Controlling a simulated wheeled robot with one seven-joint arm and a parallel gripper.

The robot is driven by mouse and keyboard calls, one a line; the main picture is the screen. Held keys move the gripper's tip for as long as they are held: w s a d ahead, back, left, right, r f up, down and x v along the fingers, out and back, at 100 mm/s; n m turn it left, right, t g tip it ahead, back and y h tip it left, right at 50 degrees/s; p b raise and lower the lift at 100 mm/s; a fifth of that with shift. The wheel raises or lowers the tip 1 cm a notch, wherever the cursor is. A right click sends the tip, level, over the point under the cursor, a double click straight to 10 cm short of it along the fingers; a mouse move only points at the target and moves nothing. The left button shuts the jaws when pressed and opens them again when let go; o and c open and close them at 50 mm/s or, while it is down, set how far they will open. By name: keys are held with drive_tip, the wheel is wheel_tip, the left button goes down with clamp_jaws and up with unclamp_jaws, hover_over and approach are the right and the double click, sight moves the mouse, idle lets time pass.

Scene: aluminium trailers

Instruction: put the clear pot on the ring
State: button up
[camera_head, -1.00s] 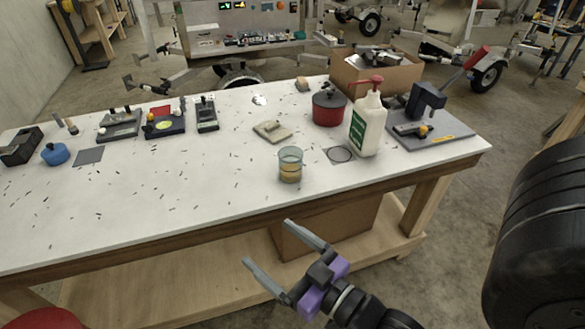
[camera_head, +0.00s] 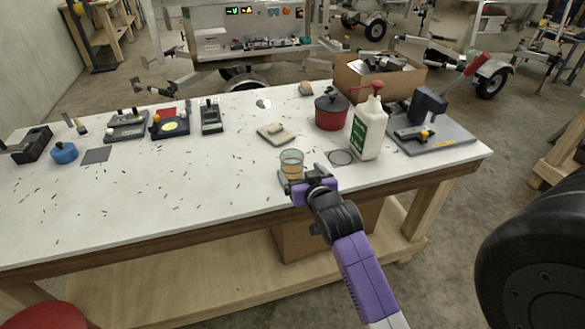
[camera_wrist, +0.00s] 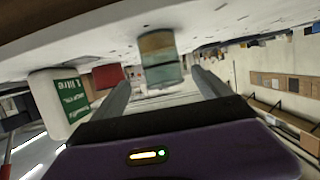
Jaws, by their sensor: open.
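The clear pot (camera_head: 291,162), a see-through cylinder with amber contents low in it, stands near the table's front edge. In the wrist view the clear pot (camera_wrist: 160,58) shows ahead, between the two finger lines. My gripper (camera_head: 298,174) is open and at the pot's near side in the head view. Its fingers (camera_wrist: 162,88) reach toward the pot on either side. Whether they touch it, I cannot tell.
The white pump bottle (camera_head: 368,128) stands just right of the ring, with a red pot (camera_head: 331,112) behind. A grey board with a press (camera_head: 430,132) is farther right. A beige block (camera_head: 276,134) lies behind the clear pot.

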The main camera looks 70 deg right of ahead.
sight(292, 161)
drive_tip(key=x, duration=0.4)
drive_tip(key=p+x, duration=0.1)
drive_tip(key=x, duration=0.2)
drive_tip(key=shift+w+a+r, duration=0.1)
drive_tip(key=shift+w+r, duration=0.1)
drive_tip(key=shift+r, duration=0.05)
drive_tip(key=c, duration=1.7)
drive_tip(key=shift+r, duration=0.15)
drive_tip(key=shift+c, duration=0.2)
